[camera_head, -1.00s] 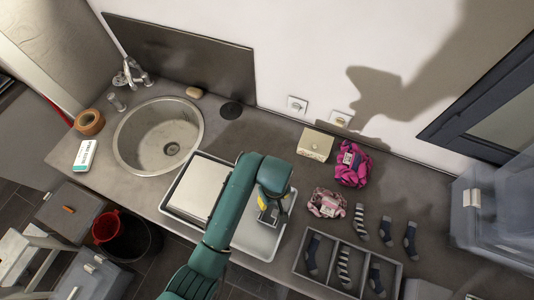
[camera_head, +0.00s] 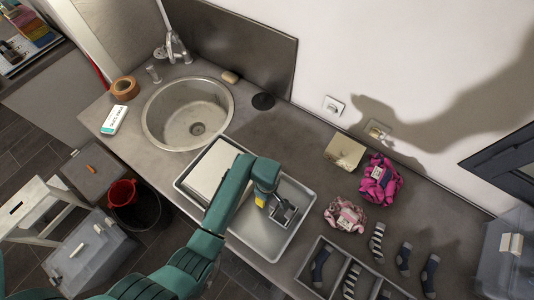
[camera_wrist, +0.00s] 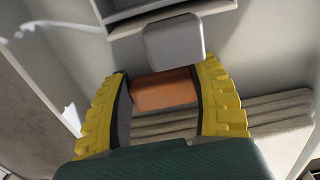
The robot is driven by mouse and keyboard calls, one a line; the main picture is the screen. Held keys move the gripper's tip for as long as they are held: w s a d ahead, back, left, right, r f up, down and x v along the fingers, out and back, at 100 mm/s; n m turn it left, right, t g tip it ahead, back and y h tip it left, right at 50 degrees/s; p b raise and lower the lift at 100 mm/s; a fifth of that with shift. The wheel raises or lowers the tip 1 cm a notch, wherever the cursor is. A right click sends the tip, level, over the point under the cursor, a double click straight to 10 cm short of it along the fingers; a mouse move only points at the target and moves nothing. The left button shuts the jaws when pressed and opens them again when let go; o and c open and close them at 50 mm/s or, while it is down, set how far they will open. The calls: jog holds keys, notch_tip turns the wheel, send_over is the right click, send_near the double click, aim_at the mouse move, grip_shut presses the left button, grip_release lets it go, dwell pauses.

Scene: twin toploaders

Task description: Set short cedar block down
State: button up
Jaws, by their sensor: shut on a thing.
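The short cedar block (camera_wrist: 165,89) is a reddish-brown block in the wrist view. It sits between the two yellow-ribbed fingers of my gripper (camera_wrist: 165,92), which is shut on it. In the head view my gripper (camera_head: 283,212) hangs over the right part of the shallow metal tray (camera_head: 262,238). The block cannot be made out in that view, and the gap between it and any surface cannot be judged.
A pale flat slab (camera_head: 213,172) fills the tray's left part. A round sink (camera_head: 188,115) lies to the left. Pink bundles (camera_head: 379,181) and a divided sock box (camera_head: 308,244) are right of the tray. A small orange piece (camera_head: 90,169) lies on a grey box lid below the counter.

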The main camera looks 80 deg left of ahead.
jog(key=o, duration=0.9)
jog(key=shift+f, duration=0.1)
jog(key=shift+c, duration=0.2)
notch_tip(320, 180, up, 12)
jog(key=p, duration=0.1)
